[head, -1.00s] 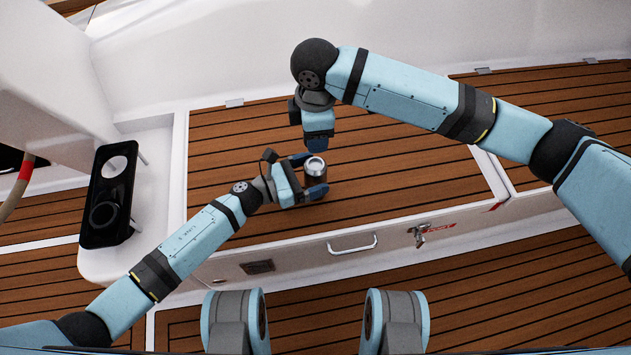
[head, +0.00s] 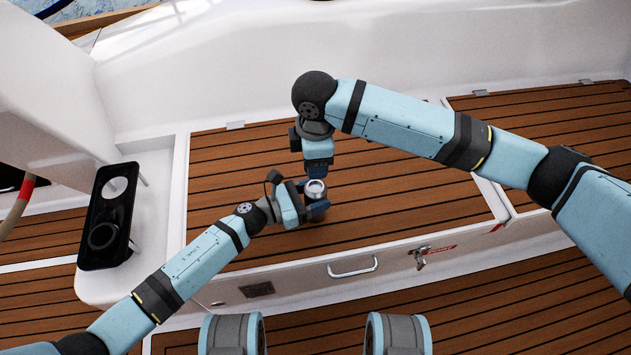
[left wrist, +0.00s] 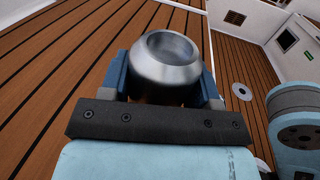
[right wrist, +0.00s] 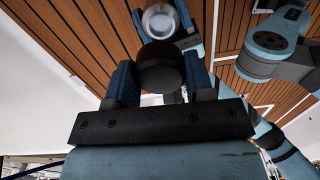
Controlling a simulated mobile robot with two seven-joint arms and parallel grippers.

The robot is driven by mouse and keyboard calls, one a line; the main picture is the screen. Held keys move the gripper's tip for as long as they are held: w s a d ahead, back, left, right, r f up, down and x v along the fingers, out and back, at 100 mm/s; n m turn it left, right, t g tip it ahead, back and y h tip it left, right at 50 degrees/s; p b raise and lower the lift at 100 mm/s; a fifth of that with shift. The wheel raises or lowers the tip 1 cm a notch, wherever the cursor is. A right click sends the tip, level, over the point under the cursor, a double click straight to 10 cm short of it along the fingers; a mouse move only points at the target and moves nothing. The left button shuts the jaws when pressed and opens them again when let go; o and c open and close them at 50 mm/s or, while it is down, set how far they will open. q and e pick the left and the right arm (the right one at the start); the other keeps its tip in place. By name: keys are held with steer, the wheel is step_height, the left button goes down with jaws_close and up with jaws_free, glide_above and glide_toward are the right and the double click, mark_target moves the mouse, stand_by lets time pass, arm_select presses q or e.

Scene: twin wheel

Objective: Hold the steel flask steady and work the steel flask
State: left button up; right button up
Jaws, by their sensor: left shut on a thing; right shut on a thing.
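The steel flask (head: 316,189) stands upright on the slatted wooden bench top, its round silver mouth facing up. My left gripper (head: 313,198) is shut on the flask from the side; the left wrist view shows the shiny open-looking neck (left wrist: 167,58) between the blue fingers. My right gripper (head: 318,172) points down just behind the flask. In the right wrist view it is shut on a dark round cap-like piece (right wrist: 160,68). The flask's silver mouth (right wrist: 159,21) shows uncovered beyond that piece. The flask's lower body is mostly hidden by my fingers.
The wooden bench top (head: 400,205) is clear around the flask. A black holder with round openings (head: 107,218) is at the left. A handle (head: 352,267) and a latch (head: 421,256) sit on the bench front. White walls rise behind.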

mark_target(315, 187)
steer(key=shift+f, duration=1.85)
steer(key=shift+f, duration=0.15)
steer(key=shift+f, duration=0.75)
steer(key=shift+f, duration=0.6)
steer(key=m, duration=0.7)
steer(key=shift+s, duration=0.1)
steer(key=m, duration=0.5)
steer(key=shift+a, duration=0.1)
steer(key=m, duration=0.5)
steer(key=shift+m, duration=0.3)
steer(key=m, duration=0.5)
